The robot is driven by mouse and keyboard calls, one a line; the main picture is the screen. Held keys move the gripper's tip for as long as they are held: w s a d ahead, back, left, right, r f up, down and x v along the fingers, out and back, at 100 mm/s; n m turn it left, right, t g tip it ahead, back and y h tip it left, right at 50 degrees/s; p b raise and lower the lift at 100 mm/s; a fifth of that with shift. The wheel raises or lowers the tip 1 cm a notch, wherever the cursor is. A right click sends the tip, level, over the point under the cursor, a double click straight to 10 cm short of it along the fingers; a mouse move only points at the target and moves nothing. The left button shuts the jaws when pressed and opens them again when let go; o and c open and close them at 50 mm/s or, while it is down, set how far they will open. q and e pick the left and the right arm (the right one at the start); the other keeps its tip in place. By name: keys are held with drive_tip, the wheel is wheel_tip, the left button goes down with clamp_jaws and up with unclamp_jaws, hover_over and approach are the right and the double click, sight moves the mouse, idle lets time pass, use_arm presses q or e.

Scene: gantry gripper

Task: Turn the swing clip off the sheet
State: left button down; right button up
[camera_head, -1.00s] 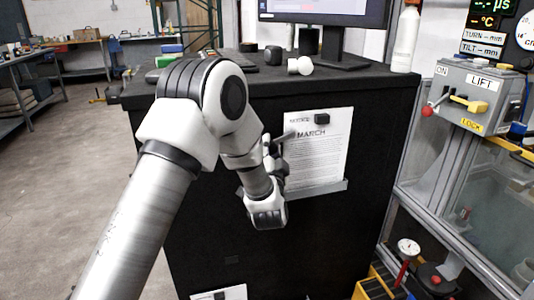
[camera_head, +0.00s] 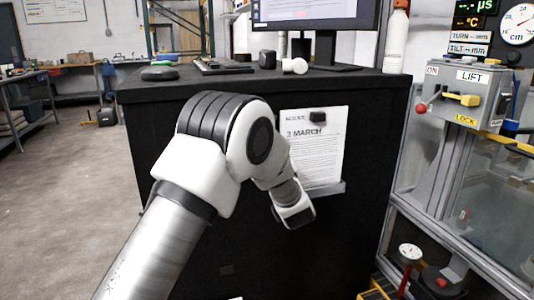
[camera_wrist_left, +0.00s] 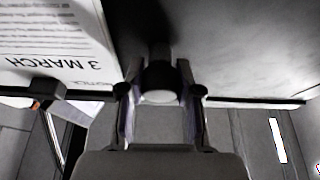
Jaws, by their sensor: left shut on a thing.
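The white sheet (camera_head: 320,160) headed 3 MARCH hangs on the front of the black cabinet; it shows upside down at the left of the left wrist view (camera_wrist_left: 50,30). My left gripper (camera_wrist_left: 160,92) is shut on a dark knob-like piece with a pale round end, which I take for the swing clip (camera_wrist_left: 159,75). This piece is beside the sheet and apart from its edge in the wrist view. In the head view my own arm hides the gripper and the held piece. My right gripper is not in view.
A small black block (camera_head: 318,117) sits at the sheet's top edge, and a grey ledge (camera_head: 328,190) runs along its bottom. The cabinet (camera_head: 365,130) carries a monitor (camera_head: 312,12) and a white bottle (camera_head: 396,42). A lift control box (camera_head: 463,95) stands at the right.

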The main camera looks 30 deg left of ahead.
use_arm(q)
drive_tip(key=n+g+y+b, duration=0.1)
drive_tip(key=n+g, duration=0.1)
drive_tip(key=n, duration=0.3)
drive_tip(key=shift+f+b, duration=0.1)
drive_tip(key=shift+b, duration=0.3)
drive_tip(key=shift+w+n+g+y+b, duration=0.2)
drive_tip(key=shift+n+g, duration=0.3)
drive_tip(key=shift+n, duration=0.45)
drive_tip(key=shift+s+n+g+y+b, duration=0.1)
drive_tip(key=shift+n+g+b, duration=0.15)
drive_tip(key=shift+n+g, duration=0.5)
drive_tip(key=shift+n, duration=0.5)
drive_tip(key=c, duration=0.8)
unclamp_jaws()
drive_tip(key=shift+o, duration=0.2)
drive_tip(key=shift+s+a, duration=0.1)
drive_tip(key=shift+s, duration=0.1)
drive_tip(key=shift+d, duration=0.3)
drive_tip(key=v, duration=0.7)
